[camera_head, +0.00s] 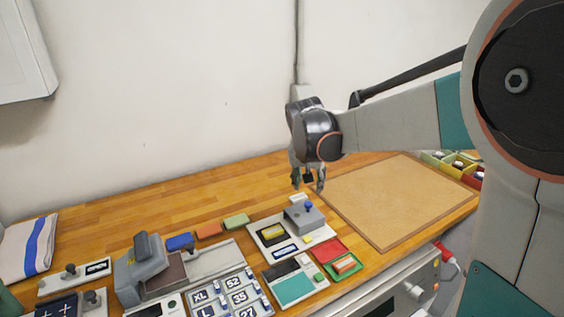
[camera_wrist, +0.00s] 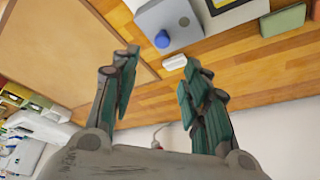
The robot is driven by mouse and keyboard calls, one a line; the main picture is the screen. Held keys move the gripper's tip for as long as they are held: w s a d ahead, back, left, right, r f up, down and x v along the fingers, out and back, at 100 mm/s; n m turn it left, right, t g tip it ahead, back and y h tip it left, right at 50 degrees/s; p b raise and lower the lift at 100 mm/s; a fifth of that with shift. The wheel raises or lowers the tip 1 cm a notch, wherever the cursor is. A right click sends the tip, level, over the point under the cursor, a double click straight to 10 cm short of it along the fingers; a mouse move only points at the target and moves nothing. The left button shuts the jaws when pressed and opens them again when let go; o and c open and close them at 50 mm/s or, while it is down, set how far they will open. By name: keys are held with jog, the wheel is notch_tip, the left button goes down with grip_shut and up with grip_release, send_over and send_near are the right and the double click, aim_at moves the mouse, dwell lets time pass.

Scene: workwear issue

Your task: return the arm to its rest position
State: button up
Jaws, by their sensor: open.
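My arm reaches in from the right in the head view, bent at the wrist, with my gripper (camera_head: 308,184) pointing down above the wooden table (camera_head: 130,205). In the wrist view my gripper (camera_wrist: 155,75) has its two green-padded fingers spread apart with nothing between them. The fingers are above the table near the left edge of a tan board (camera_head: 390,197). A grey device with a blue knob (camera_head: 305,217) stands in front of the gripper, and it also shows in the wrist view (camera_wrist: 168,20).
A small white block (camera_wrist: 175,62) lies near the grey device. Coloured blocks (camera_head: 209,231), a sizing panel (camera_head: 235,296), a red tray (camera_head: 328,251) and a grey press (camera_head: 140,270) crowd the front. A folded towel (camera_head: 27,248) lies left. Bins (camera_head: 457,167) stand right. The back left of the table is clear.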

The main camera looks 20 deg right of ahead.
jog(key=s+a+n+t+y, duration=0.1)
jog(key=s+a+n, duration=0.2)
jog(key=s, duration=1)
jog(key=s+a+r+n+t+y, duration=0.1)
jog(key=s+a, duration=0.4)
jog(key=s, duration=0.8)
jog(key=n+t, duration=0.1)
jog(key=n, duration=0.1)
jog(key=shift+s+a+r+n+y, duration=0.25)
jog(key=shift+a+n+y, duration=0.05)
jog(key=shift+a+n, duration=0.1)
